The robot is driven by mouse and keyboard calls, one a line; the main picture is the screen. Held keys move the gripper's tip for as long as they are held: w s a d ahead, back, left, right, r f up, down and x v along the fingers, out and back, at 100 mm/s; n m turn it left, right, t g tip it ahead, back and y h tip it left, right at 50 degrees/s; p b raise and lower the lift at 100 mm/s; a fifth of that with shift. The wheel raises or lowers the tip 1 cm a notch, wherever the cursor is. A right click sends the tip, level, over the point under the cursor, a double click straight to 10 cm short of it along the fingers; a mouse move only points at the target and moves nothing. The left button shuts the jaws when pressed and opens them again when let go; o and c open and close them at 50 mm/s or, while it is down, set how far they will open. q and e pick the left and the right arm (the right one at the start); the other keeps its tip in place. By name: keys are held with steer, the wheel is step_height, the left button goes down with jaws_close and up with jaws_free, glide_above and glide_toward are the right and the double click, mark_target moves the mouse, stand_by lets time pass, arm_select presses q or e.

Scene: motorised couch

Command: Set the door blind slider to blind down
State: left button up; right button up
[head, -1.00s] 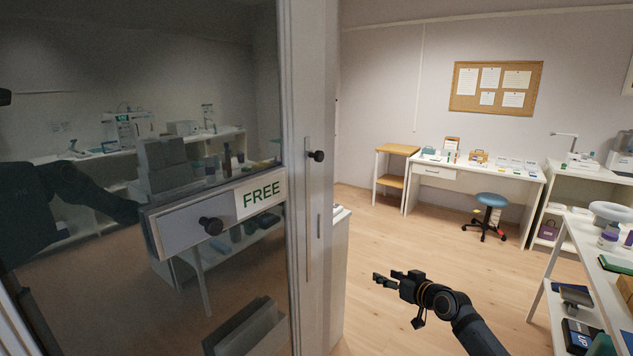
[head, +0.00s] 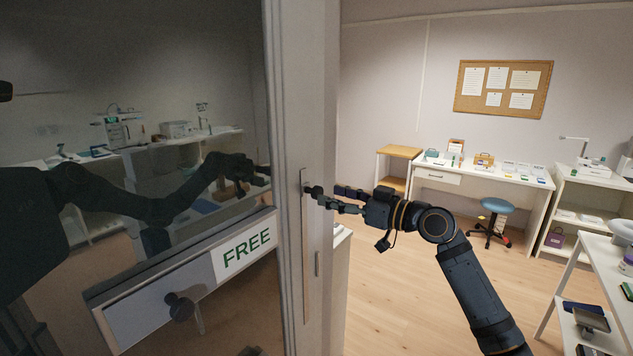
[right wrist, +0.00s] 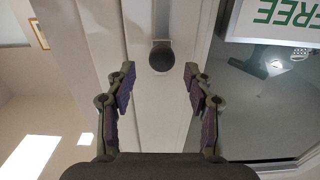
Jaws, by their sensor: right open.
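The blind slider is a dark round knob (head: 309,190) on a pale vertical strip (head: 307,265) in the door frame. The knob sits near the strip's upper end. My right gripper (head: 331,198) is open, level with the knob and just to its right, its fingers pointing at it. In the right wrist view the knob (right wrist: 161,57) lies centred between the two spread fingertips (right wrist: 159,70), with clear gaps on both sides. I cannot tell whether the tips reach past it. My left gripper is not in view.
A FREE sign panel (head: 245,247) with another dark knob (head: 180,307) is on the glass door (head: 120,60) at left; the glass reflects my arm. A small handle (head: 318,264) is beside the strip. Open floor (head: 400,310) lies right; a desk (head: 470,180) stands behind.

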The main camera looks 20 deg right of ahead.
mark_target(320, 191)
steer(key=x, duration=0.1)
steer(key=p+x, duration=0.1)
steer(key=x, duration=0.1)
steer(key=p+x, duration=0.1)
steer(key=shift+a+r, duration=0.25)
steer(key=shift+r, duration=0.05)
steer(key=shift+w+a, duration=0.25)
steer(key=shift+w, duration=0.05)
steer(key=shift+w+a+f, duration=0.15)
steer(key=shift+f, duration=0.05)
steer(key=shift+w+f, duration=0.1)
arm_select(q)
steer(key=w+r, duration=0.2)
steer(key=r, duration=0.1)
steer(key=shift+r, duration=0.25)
arm_select(e)
jaws_close()
